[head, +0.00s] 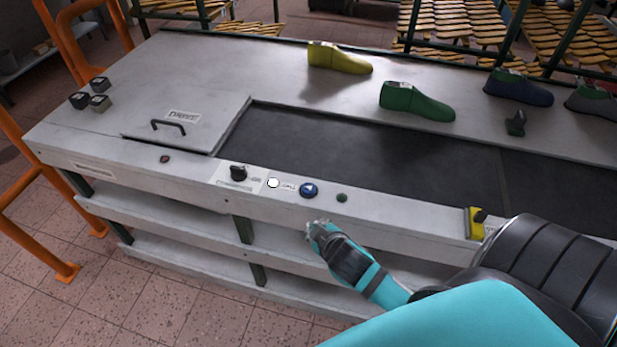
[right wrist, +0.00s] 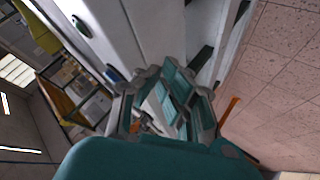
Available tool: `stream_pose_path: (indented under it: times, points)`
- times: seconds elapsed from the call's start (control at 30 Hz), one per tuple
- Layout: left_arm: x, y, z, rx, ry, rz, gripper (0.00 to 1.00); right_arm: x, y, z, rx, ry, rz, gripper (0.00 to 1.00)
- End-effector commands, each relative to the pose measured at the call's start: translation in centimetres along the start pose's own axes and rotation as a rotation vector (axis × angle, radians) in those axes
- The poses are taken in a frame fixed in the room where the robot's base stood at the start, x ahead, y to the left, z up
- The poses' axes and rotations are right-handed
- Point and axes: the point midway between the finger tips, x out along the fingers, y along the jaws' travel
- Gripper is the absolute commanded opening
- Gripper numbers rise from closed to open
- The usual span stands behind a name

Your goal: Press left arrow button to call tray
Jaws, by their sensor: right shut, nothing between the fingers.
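The blue round button (head: 309,190) with a white arrow mark sits on the front ledge of the grey workbench (head: 180,187). A blue button also shows at the edge of the bench in the right wrist view (right wrist: 113,75). My right gripper (head: 318,228) is shut and empty. In the head view it appears just below the button, in front of the bench's front face, apart from the button. In the right wrist view my right gripper (right wrist: 177,80) has nothing between its fingers. My left gripper is not in view. No tray can be made out.
Beside the button are a white button (head: 273,183), a black knob (head: 238,173) and a green button (head: 342,198). A yellow switch box (head: 475,223) stands farther right. Yellow (head: 338,58) and green (head: 415,102) shoe lasts stand behind the dark belt (head: 380,150).

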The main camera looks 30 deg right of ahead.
Motion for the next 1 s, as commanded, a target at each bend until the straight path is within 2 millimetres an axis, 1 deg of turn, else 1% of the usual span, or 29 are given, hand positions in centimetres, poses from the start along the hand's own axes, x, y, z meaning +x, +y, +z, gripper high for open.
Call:
stream_pose_path:
  times: [0.03,0.07,0.1,0.17,0.2,0.23,0.27,0.3,0.33,0.37,0.4,0.43,0.47,0.5,0.57,0.6,0.67,0.7,0.8,0.83,0.9,1.0]
  points:
    - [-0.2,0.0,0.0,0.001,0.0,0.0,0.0,0.2,2.1,-2.3,-0.057,0.083,0.058,0.0]
    - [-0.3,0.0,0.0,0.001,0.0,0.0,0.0,0.4,3.3,-3.8,-0.094,0.137,0.093,0.0]
    - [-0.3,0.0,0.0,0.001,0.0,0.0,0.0,0.5,4.7,-5.7,-0.149,0.213,0.138,0.0]
    - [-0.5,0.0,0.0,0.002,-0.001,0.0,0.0,0.3,6.7,-8.9,-0.249,0.336,0.206,0.0]
    - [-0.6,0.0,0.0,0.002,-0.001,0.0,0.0,0.0,7.9,-11.3,-0.326,0.424,0.25,0.0]
    - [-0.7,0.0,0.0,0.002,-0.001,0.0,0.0,-0.4,8.7,-13.1,-0.395,0.496,0.283,0.0]
    - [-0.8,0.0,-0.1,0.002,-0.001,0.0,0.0,-0.9,9.4,-15.1,-0.475,0.573,0.315,0.0]
    - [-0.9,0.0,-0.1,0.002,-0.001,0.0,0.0,-1.8,10.1,-17.7,-0.602,0.682,0.356,0.0]
    - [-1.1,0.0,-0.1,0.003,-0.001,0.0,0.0,-2.5,10.2,-19.6,-0.712,0.767,0.38,0.0]
    - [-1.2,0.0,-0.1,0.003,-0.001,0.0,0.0,-3.2,10.2,-21.1,-0.825,0.844,0.396,0.0]
    - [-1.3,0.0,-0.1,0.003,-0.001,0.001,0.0,-3.9,9.8,-22.5,-0.983,0.937,0.404,0.0]
    - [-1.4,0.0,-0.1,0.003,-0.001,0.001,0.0,-4.3,9.5,-23.2,-1.104,0.997,0.4,0.0]
    - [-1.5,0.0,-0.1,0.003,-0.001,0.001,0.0,-4.5,9.1,-23.5,-1.227,1.046,0.387,0.0]
    - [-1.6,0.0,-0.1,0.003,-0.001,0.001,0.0,-4.5,8.6,-23.5,-1.39,1.097,0.358,0.0]
    - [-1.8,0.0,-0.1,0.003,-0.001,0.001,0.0,-4.0,8.4,-22.5,-1.621,1.138,0.29,0.0]
    - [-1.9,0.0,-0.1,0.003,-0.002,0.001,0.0,-3.5,8.7,-21.4,-1.761,1.143,0.233,0.0]
    - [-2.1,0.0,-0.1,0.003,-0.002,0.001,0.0,-2.6,9.5,-19.6,-1.942,1.126,0.138,0.0]
    - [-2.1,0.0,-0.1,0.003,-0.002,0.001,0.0,-2.1,10.3,-18.4,-2.041,1.103,0.075,0.0]
    - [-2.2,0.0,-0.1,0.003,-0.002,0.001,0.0,-1.2,12.2,-15.9,-2.202,1.044,-0.052,0.0]
    - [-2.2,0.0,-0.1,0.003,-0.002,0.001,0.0,-1.0,12.6,-15.4,-2.231,1.029,-0.079,0.0]
    - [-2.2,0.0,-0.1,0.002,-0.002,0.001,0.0,-0.8,13.3,-14.7,-2.272,1.006,-0.12,0.0]
    - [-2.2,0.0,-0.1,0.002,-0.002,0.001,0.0,-0.7,13.7,-14.2,-2.294,0.992,-0.145,0.0]
